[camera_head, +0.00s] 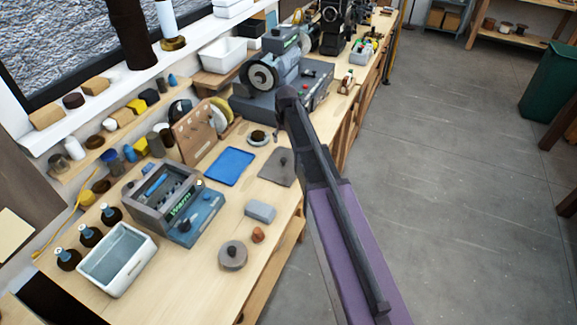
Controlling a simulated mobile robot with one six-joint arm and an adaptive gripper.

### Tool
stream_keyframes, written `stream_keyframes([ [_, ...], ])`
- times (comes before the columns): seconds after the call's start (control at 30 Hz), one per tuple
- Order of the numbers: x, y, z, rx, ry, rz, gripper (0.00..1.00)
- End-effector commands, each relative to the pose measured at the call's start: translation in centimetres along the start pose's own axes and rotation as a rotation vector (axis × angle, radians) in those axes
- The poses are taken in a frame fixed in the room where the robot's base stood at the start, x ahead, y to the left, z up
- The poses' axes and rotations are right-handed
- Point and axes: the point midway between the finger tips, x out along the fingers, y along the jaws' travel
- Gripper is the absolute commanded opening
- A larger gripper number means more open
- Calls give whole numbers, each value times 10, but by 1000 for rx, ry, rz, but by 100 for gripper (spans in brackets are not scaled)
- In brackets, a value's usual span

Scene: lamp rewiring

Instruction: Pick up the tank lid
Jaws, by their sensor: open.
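A flat dark grey plate with a small knob (279,168) lies on the workbench, right of a blue mat; by its shape it looks like the tank lid. A round grey disc with a dark knob (232,256) lies nearer the front edge; I cannot rule it out as a lid. A grey open-topped machine (160,195) with a rectangular tank stands left of the plate, uncovered. My arm reaches in from the lower right, its dark end above the bench just past the plate. My gripper cannot be made out in this view.
A white basin (117,260), dark bottles and a grey block (260,211) stand around the machine. The blue mat (229,166) is bare. A bench grinder (272,75) stands behind. The floor right of the bench (450,170) is clear.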

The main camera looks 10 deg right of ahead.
Motion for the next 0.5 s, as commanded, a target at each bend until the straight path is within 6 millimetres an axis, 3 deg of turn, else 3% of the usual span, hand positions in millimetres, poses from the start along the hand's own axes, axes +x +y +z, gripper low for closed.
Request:
stream_keyframes([
  [0.5,29,8,2,9,0,1,79],
])
